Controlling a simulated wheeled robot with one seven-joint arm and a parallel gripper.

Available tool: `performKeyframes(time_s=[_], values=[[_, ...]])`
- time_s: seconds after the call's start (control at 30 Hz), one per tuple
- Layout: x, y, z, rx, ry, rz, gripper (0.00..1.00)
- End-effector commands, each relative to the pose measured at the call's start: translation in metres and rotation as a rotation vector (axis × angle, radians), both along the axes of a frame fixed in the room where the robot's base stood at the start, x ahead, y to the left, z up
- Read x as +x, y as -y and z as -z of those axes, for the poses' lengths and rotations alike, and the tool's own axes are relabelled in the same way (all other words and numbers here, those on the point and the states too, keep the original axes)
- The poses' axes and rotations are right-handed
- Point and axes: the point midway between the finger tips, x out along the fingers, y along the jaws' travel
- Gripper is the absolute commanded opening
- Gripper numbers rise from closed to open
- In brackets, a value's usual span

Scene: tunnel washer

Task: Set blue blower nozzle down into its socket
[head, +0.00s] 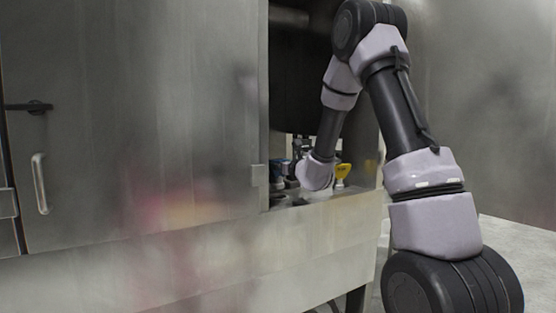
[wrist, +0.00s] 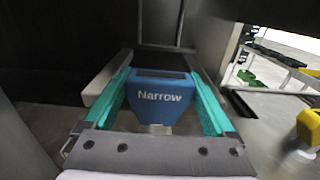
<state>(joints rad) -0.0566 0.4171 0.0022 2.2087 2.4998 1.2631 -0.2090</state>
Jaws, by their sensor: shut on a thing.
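The blue blower nozzle (wrist: 158,98), marked "Narrow", shows in the middle of the wrist view. My gripper (wrist: 160,78) has a teal-lined finger on each side of it and is shut on it. A pale neck shows below the blue body, partly cut off by the gripper's front. In the head view my arm reaches into the washer's opening, and my wrist largely hides the gripper. A small blue patch (head: 281,167) shows left of my wrist there; I cannot tell whether it is the held nozzle. The socket cannot be made out in either view.
A yellow nozzle (wrist: 308,127) stands right of my gripper; a yellow one also shows in the head view (head: 342,172). The opening's metal wall (head: 262,90) and lower ledge (head: 335,205) are close around my arm. Dark walls surround the gripper.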

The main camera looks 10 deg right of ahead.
Motion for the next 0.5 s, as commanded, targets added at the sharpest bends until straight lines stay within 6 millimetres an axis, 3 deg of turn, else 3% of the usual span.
performKeyframes(time_s=[0.2, 0.5], values=[[0.000, 0.000, 0.014, 0.000, -0.001, 0.000, 0.23], [-0.001, 0.000, 0.013, 0.000, 0.001, 0.000, 0.23]])
